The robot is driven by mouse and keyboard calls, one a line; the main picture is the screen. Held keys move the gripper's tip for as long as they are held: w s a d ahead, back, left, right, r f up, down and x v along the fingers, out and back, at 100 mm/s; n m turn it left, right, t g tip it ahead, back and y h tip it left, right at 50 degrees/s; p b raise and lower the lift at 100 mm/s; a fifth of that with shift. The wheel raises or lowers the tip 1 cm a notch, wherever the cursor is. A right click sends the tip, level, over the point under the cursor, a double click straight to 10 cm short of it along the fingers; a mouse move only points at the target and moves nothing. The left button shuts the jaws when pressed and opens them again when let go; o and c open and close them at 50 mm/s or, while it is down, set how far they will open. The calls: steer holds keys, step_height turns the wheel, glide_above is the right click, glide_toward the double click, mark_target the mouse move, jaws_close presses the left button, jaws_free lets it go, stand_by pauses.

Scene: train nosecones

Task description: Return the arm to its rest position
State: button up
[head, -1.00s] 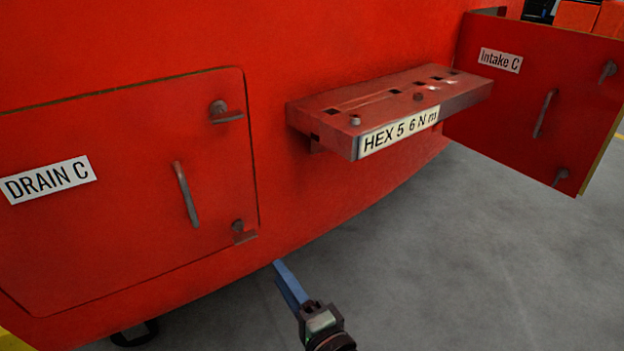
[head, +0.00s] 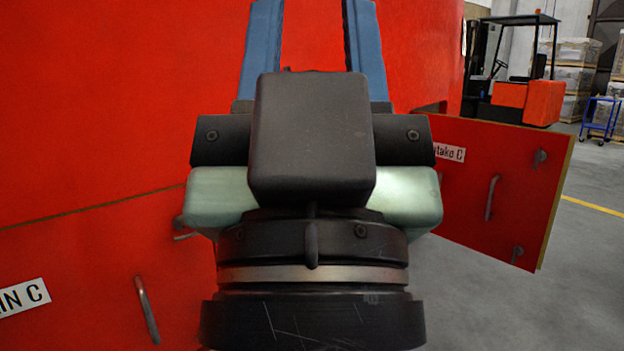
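My gripper (head: 313,35) stands upright, large and close to the camera, in the middle of the head view. Its two blue fingers are spread wide apart, with only red surface showing between them. The fingertips reach the top edge of the picture. The gripper is in front of the red nosecone (head: 120,100) and covers the middle of the view. The bit shelf is not visible now.
The intake C door (head: 510,190) stands open at the right. The drain C door (head: 80,270) is at lower left, with a grey handle (head: 147,310). A forklift (head: 520,90), pallets and a blue cart (head: 602,118) stand behind. Grey floor is clear at lower right.

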step_height(320, 180, up, 34)
steer(key=p, duration=3.1)
steer(key=shift+f, duration=0.25)
steer(key=shift+w, duration=0.15)
